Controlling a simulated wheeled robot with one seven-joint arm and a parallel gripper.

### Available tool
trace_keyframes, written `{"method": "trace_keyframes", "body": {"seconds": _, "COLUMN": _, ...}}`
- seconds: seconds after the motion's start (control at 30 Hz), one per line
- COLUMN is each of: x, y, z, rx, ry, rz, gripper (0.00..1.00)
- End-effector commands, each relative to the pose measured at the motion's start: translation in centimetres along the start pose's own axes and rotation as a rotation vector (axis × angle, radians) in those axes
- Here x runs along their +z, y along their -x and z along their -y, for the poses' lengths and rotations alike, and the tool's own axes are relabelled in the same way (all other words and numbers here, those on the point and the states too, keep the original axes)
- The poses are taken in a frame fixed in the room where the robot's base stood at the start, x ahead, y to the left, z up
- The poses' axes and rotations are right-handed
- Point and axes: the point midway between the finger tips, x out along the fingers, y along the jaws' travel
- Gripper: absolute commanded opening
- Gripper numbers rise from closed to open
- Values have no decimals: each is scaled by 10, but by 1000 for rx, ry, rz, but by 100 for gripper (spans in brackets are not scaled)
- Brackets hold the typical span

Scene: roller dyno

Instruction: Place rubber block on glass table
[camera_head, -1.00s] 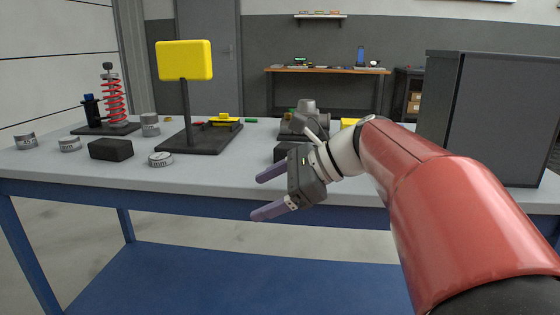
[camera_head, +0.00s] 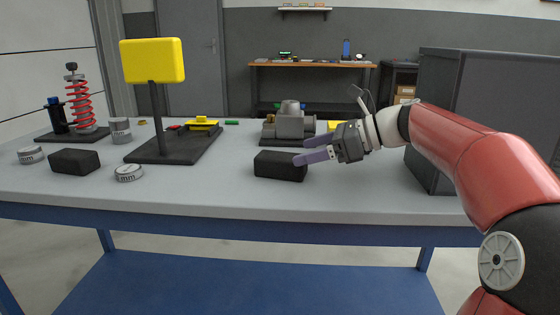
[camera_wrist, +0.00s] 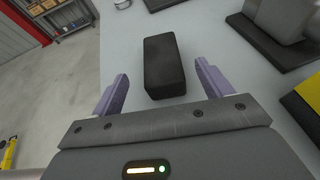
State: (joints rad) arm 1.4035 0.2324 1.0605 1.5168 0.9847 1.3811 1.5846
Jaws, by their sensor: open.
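A black rubber block (camera_head: 280,166) lies on the grey top of the blue-framed table, near its front edge. It also shows in the wrist view (camera_wrist: 164,66), just ahead of and between my fingers. My gripper (camera_head: 312,155) is open and empty beside the block's right side, apart from it in the wrist view. A second black block (camera_head: 74,161) lies at the left of the same tabletop. No glass table is recognisable in these frames.
A yellow sign on a black stand (camera_head: 165,150), a spring damper (camera_head: 82,105) and small metal rings (camera_head: 129,173) stand left. A grey motor-like part (camera_head: 290,125) stands behind the block. A large dark cabinet (camera_head: 440,110) stands right. The tabletop front centre (camera_head: 210,195) is clear.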

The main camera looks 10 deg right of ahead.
Motion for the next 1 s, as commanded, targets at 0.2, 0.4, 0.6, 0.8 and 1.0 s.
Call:
{"method": "trace_keyframes", "body": {"seconds": 0.2, "x": -2, "y": -22, "z": 1, "rx": 0, "ry": 0, "rz": -4, "gripper": 78}}
{"method": "trace_keyframes", "body": {"seconds": 0.4, "x": -1, "y": -50, "z": 2, "rx": 3, "ry": -1, "rz": -2, "gripper": 78}}
{"method": "trace_keyframes", "body": {"seconds": 0.6, "x": -1, "y": -72, "z": 3, "rx": 0, "ry": 0, "rz": -4, "gripper": 78}}
{"method": "trace_keyframes", "body": {"seconds": 0.8, "x": -1, "y": -73, "z": 3, "rx": -2, "ry": 0, "rz": -5, "gripper": 78}}
{"method": "trace_keyframes", "body": {"seconds": 1.0, "x": -1, "y": -73, "z": 3, "rx": -2, "ry": 0, "rz": -5, "gripper": 59}}
